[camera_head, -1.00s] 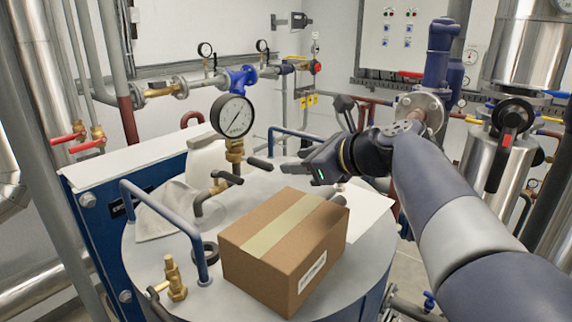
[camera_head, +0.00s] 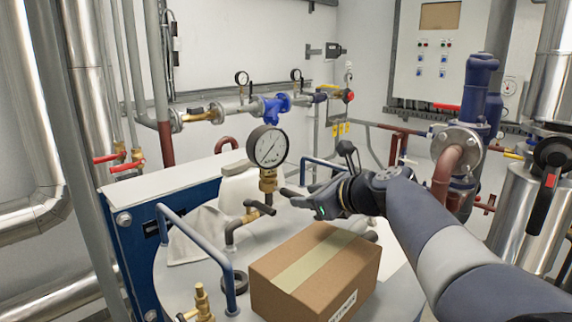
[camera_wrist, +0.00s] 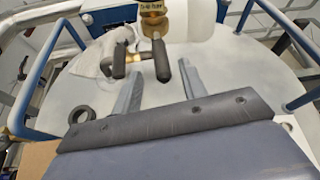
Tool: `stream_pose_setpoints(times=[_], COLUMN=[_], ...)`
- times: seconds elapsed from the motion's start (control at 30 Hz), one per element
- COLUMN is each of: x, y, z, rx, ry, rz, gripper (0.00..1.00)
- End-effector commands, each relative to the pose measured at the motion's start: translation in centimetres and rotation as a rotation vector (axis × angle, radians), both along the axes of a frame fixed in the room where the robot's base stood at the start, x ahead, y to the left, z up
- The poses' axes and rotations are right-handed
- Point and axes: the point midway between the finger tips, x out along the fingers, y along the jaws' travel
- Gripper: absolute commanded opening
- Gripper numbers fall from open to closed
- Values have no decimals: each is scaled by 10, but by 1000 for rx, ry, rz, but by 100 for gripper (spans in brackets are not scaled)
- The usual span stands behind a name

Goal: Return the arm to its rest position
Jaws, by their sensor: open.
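My gripper (camera_head: 304,196) is above the round grey lid, just behind the cardboard box (camera_head: 315,270) and to the right of the pressure gauge (camera_head: 268,147). My arm reaches in from the lower right. In the wrist view my two grey fingers (camera_wrist: 158,86) stand apart with nothing held between them. Beyond them are dark valve handles (camera_wrist: 160,62) on brass fittings. I cannot tell the exact gap between the fingers and these handles.
The box sits on the lid close below my gripper. A blue-grey rail (camera_head: 190,240) rises at the lid's left. A control panel (camera_head: 438,50) hangs at the back.

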Motion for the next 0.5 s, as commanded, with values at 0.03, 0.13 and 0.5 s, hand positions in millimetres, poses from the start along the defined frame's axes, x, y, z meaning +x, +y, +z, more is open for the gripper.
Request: stream_pose_setpoints(times=[0.03,0.13,0.5], x=[8,21,29], y=[8,19,8], z=[-4,-11,-11], rx=[0,-1,-1], ry=[4,3,0], rz=[5,5,108], gripper=[41,41,41])
